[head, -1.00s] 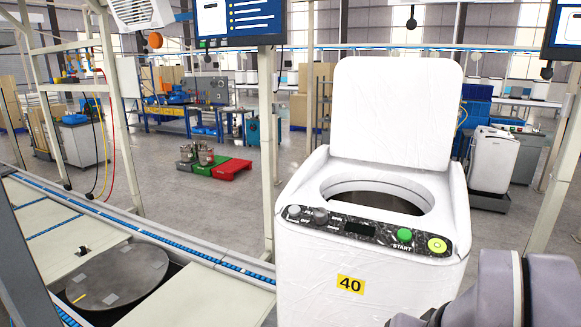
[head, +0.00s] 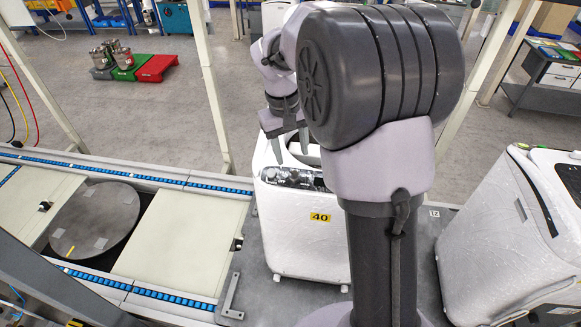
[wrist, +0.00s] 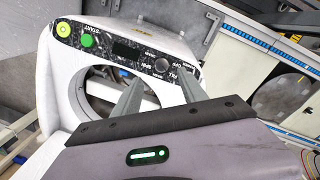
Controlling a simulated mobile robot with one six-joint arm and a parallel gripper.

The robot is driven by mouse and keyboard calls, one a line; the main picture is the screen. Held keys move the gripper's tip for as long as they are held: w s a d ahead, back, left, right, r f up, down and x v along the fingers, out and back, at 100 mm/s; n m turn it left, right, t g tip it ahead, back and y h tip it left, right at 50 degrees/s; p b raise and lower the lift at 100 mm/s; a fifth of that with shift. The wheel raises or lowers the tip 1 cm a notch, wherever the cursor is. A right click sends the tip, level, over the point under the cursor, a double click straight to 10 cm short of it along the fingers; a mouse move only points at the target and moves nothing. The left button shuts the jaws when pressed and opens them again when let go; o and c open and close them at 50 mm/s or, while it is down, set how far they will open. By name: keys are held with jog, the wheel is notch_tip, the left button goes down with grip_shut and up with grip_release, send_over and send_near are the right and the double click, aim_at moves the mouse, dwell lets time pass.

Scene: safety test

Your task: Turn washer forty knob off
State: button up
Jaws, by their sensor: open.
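The white washer (head: 305,245) with the yellow 40 label (head: 320,217) stands at the middle of the head view, partly hidden behind my arm. Its dark control panel (wrist: 128,52) fills the upper part of the wrist view, with a green START button (wrist: 87,41), a yellow button (wrist: 63,29) and a round grey knob (wrist: 162,66) by the OFF marking.
A second white washer (head: 520,235) stands at the right. A conveyor with a round dark plate (head: 95,220) runs along the left. Frame posts stand behind.

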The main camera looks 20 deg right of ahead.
aim_at(294, 174)
jog(key=f, duration=0.5)
jog(key=d+f, duration=0.1)
jog(key=f, duration=0.2)
jog(key=shift+w+a+f, duration=0.15)
jog(key=shift+f, duration=0.15)
jog(key=shift+c, duration=0.2)
jog(key=shift+r, duration=0.1)
grip_shut()
